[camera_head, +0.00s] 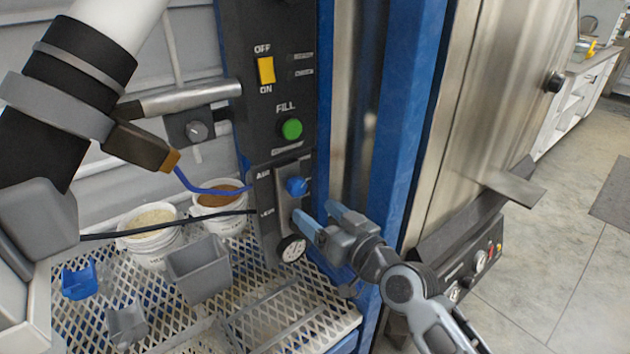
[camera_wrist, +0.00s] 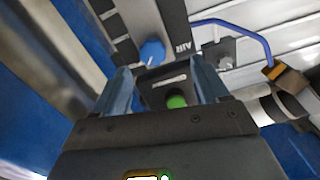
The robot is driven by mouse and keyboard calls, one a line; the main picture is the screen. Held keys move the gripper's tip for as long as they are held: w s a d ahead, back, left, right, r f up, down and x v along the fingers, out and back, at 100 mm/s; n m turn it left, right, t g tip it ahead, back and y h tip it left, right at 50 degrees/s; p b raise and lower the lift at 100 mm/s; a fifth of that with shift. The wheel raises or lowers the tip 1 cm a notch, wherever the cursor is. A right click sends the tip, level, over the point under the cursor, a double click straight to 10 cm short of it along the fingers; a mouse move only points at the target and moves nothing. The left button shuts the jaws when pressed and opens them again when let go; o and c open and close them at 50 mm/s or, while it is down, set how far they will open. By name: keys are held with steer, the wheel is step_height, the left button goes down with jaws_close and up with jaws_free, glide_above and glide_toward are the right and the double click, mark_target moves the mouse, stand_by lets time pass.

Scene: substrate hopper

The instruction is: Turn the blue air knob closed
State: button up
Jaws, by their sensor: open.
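The blue air knob (camera_head: 297,186) sits on the dark panel beside the AIR label, below the green FILL button. It also shows in the wrist view (camera_wrist: 152,52), beyond my fingers and towards the left one. My gripper (camera_head: 318,222) is just below and right of the knob in the head view, apart from it as far as I can see. Its two blue-grey fingers are open with nothing between them; in the wrist view my gripper (camera_wrist: 165,85) has a clear gap between its fingertips. The knob's exact turn angle is hard to tell.
A blue post (camera_head: 405,130) stands close at right. White buckets (camera_head: 150,235) and a grey bin (camera_head: 198,268) stand on the mesh shelf (camera_head: 250,300).

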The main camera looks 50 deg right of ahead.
mark_target(300, 189)
steer(key=x, duration=0.3)
steer(key=d+x, duration=0.1)
steer(key=x, duration=0.2)
steer(key=p+x, duration=0.1)
steer(key=x, duration=0.2)
steer(key=shift+s+d+r, duration=0.1)
steer(key=shift+d+r, duration=0.15)
steer(key=shift+r, duration=0.1)
steer(key=shift+c, duration=0.4)
steer(key=c, duration=1)
steer(key=shift+o, duration=0.2)
